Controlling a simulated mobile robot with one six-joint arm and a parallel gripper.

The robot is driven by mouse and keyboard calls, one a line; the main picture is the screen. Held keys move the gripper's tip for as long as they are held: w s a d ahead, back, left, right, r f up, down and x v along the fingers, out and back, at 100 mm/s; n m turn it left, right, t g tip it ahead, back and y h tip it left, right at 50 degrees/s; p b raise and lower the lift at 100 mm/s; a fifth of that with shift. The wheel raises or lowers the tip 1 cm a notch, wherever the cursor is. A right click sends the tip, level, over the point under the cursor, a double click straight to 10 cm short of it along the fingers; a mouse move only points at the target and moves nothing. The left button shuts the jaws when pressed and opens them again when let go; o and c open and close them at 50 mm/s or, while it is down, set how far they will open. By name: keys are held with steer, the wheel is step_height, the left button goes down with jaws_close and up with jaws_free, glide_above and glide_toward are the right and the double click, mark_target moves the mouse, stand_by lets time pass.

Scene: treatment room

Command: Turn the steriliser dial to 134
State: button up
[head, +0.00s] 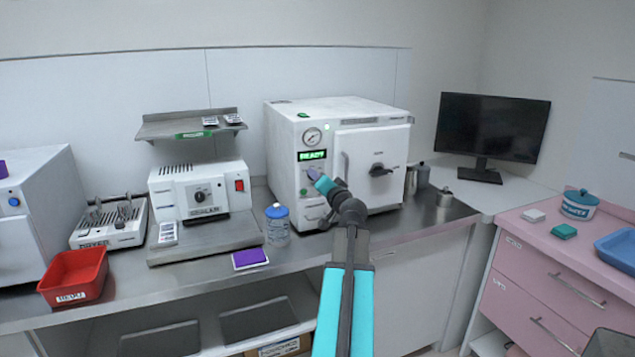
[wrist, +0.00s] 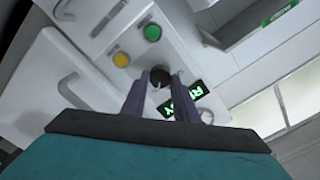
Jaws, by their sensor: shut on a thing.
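The steriliser (head: 372,160) is a white box on the steel counter, with a door and handle on its right side and a green lit READY display (head: 312,155) on its left panel. My gripper (head: 313,176) reaches the panel just below that display and covers the dial in the head view. In the wrist view my gripper (wrist: 161,76) is shut on the small black dial (wrist: 159,79), with one finger on each side. The dial's scale and the number it points to cannot be read. The display (wrist: 182,102) also shows beside the right finger.
A green button (wrist: 152,32) and a yellow button (wrist: 121,60) sit near the dial. A pressure gauge (head: 312,136) is above the display. A blue-capped jar (head: 277,226) stands left of the steriliser, metal canisters (head: 422,176) right. A purple-topped box (head: 249,259) lies in front.

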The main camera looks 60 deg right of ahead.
steer(key=shift+d+m, duration=0.1)
steer(key=shift+m, duration=0.4)
steer(key=o, duration=1)
steer(key=shift+o, duration=0.2)
steer(key=b+v, duration=0.4)
steer(key=v, duration=0.7)
steer(key=shift+s+a, duration=0.2)
steer(key=shift+s+f, duration=0.1)
steer(key=b, duration=0.2)
steer(key=shift+s+a+b, duration=0.3)
steer(key=shift+s+b, duration=0.05)
